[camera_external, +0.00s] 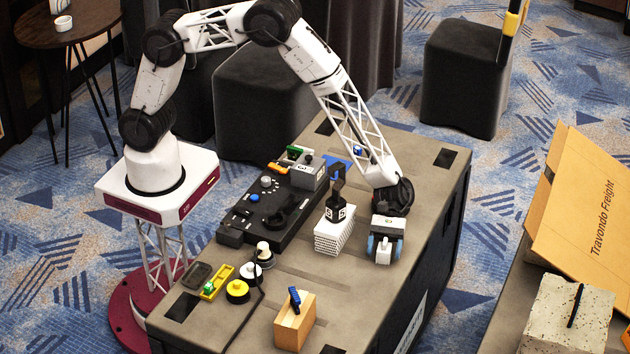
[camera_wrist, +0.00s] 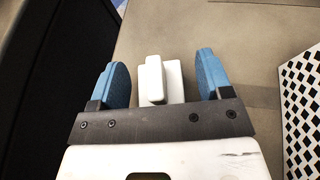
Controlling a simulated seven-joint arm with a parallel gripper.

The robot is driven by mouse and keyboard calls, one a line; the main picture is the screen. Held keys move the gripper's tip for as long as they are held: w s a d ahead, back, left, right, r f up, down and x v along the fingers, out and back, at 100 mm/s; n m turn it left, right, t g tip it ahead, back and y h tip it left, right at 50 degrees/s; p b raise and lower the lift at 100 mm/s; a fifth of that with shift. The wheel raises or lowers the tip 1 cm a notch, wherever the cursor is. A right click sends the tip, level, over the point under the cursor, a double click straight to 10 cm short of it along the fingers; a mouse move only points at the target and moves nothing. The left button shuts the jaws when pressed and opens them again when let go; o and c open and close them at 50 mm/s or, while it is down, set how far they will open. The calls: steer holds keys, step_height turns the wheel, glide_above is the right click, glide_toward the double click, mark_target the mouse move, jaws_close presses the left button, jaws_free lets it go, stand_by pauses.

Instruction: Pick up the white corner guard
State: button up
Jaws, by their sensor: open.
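The white corner guard (camera_wrist: 175,82) lies on the case top, between the blue fingertips of my gripper (camera_wrist: 163,78) in the wrist view. A gap shows on each side of it, so neither finger touches it. My gripper is open, pointing down. In the external view, the white corner guard (camera_external: 382,252) shows below the gripper body, between the blue fingers (camera_external: 384,246). Its near end is hidden by the gripper's dark bar in the wrist view.
A white perforated block (camera_external: 334,238) with a black item on top stands left of my gripper. A black control panel (camera_external: 275,212), yellow and white round pieces (camera_external: 238,290) and a wooden block (camera_external: 294,322) are on the case top (camera_external: 358,305). The case edge is right.

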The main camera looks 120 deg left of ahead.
mark_target(385, 242)
steer(key=c, duration=1)
steer(key=shift+r, duration=0.15)
steer(key=shift+r, duration=4.85)
